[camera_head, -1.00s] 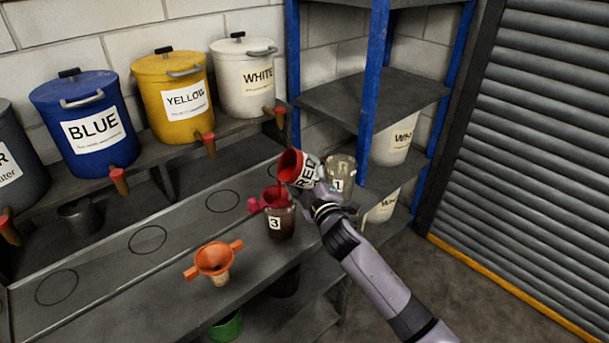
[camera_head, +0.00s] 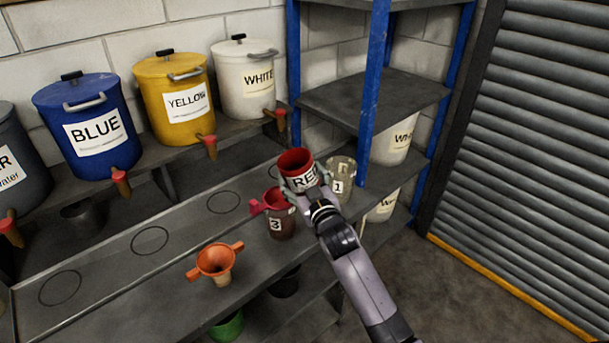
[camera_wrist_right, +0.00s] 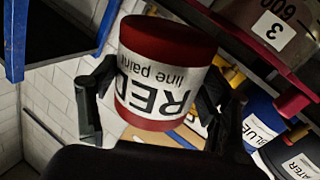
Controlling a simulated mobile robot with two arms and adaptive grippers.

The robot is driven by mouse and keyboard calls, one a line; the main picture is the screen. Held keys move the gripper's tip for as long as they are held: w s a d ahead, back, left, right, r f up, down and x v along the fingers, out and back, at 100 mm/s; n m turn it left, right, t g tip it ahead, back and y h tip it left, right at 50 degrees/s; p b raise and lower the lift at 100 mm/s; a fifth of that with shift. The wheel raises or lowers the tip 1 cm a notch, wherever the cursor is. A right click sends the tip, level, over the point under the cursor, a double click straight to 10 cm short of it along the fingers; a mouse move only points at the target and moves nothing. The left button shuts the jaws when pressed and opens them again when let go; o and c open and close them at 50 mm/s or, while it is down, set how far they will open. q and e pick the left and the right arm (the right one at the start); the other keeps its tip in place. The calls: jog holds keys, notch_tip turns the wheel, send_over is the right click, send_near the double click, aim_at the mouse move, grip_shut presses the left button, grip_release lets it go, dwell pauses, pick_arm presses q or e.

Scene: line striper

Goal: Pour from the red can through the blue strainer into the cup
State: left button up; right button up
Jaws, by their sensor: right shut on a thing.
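My right gripper (camera_head: 307,183) is shut on the red can (camera_head: 296,163), labelled RED. It holds the can nearly upright, just above and right of the cup marked 3 (camera_head: 281,227). The right wrist view also shows the can (camera_wrist_right: 165,45) between the two fingers. A pinkish-red strainer (camera_head: 258,207) with a side handle sits on the mouth of cup 3, and the cup looks dark reddish inside. No blue strainer shows. My left gripper is out of view.
A cup marked 1 (camera_head: 341,173) stands close to the right of the can. Blue (camera_head: 87,125), yellow (camera_head: 172,97) and white (camera_head: 243,80) tapped buckets line the back shelf. A blue-posted rack (camera_head: 374,80) stands at right. The bench's left part, with ring marks, is clear.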

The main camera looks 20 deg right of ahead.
aim_at(304, 171)
jog(key=shift+a+r+m, duration=0.1)
jog(key=shift+m, duration=0.2)
notch_tip(304, 171, up, 2)
jog(key=shift+r+m+p, duration=0.1)
jog(key=shift+m+p, duration=0.6)
jog(key=shift+p, duration=0.45)
jog(key=shift+r+m+p, duration=0.45)
jog(key=shift+m+p, duration=0.15)
jog(key=shift+m, duration=0.1)
